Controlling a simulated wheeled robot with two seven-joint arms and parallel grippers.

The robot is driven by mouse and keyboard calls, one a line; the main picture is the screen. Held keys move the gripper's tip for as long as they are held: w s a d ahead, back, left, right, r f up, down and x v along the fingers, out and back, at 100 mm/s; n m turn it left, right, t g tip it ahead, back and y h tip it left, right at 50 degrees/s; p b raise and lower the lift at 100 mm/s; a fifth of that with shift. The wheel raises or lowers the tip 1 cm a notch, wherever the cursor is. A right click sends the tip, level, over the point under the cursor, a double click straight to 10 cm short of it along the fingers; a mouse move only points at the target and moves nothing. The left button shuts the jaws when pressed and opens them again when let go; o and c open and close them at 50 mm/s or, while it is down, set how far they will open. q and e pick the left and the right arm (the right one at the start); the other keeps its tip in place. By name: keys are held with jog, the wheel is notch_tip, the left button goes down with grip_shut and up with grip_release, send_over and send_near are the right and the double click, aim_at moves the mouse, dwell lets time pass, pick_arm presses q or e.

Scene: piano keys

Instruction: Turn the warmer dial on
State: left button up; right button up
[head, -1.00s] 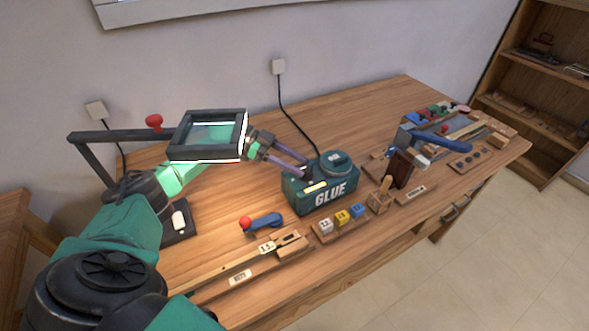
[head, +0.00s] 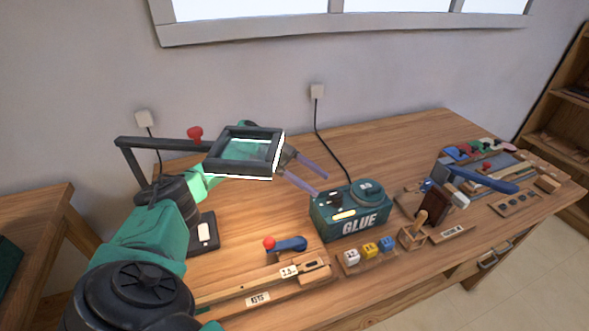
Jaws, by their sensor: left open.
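The glue warmer (head: 318,221) is a dark green box marked GLUE, standing on the bench right of my left gripper. Its top carries a round green lid (head: 368,187) at the right and a dark round dial (head: 335,198) at the left. A pale yellow strip shows on its front edge. My left gripper (head: 321,184) is open, its two purple fingers pointing right, with the tips at the box's upper left, close to the dial. I cannot tell whether they touch it. Nothing shows between the fingers. My right gripper is not in view.
A dark framed magnifier (head: 243,152) on a jointed stand covers part of my left arm.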

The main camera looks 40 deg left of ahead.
pick_arm(q)
jog(key=b+v, duration=0.3)
jog(key=v, duration=0.7)
jog(key=shift+b, duration=0.3)
jog(key=shift+f, duration=0.1)
